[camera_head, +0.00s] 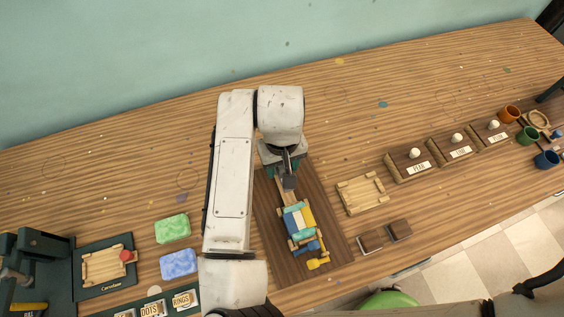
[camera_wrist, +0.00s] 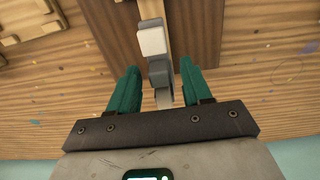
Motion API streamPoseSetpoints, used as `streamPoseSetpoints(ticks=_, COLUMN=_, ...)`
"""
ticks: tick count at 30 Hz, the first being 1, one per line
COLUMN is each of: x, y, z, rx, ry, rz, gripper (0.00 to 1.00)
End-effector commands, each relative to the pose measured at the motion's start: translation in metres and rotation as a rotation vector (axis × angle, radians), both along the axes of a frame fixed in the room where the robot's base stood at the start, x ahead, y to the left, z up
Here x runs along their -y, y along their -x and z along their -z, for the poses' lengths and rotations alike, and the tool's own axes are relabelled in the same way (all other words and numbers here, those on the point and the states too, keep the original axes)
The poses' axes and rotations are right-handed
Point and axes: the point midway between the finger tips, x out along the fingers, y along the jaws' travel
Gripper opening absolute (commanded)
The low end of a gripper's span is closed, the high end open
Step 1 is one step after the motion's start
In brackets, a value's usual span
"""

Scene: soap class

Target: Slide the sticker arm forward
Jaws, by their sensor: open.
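A dark wooden board (camera_head: 275,222) lies on the bench and carries a device with blue, yellow and pale parts (camera_head: 298,222). A narrow wooden strip with a grey block (camera_head: 289,183), seemingly the sticker arm, runs from the device toward the wall. In the wrist view, a grey block (camera_wrist: 160,72) and a white block (camera_wrist: 152,38) sit on the strip. My gripper (camera_wrist: 158,80) is open, with one green finger on each side of the grey block and gaps visible. In the head view my gripper (camera_head: 287,172) is partly hidden by my wrist.
A green sponge (camera_head: 172,228) and a blue sponge (camera_head: 179,263) lie left of my arm. A wooden tray (camera_head: 362,193) and two brown blocks (camera_head: 370,241) lie right of the board. Bench toward the wall is mostly clear.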

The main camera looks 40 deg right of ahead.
Motion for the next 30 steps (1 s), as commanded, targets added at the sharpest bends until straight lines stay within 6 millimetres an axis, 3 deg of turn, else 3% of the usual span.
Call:
streamPoseSetpoints(ticks=2, x=0.0001, y=0.0, z=-0.0002, rx=0.0, ry=0.0, rz=0.0, gripper=0.44)
streamPoseSetpoints(ticks=16, x=0.0001, y=-0.0001, z=-0.0005, rx=0.0, ry=0.0, rz=0.0, gripper=0.0)
streamPoseSetpoints(ticks=30, x=-0.0009, y=-0.0012, z=-0.0006, rx=0.001, ry=0.0, rz=-0.001, gripper=0.0)
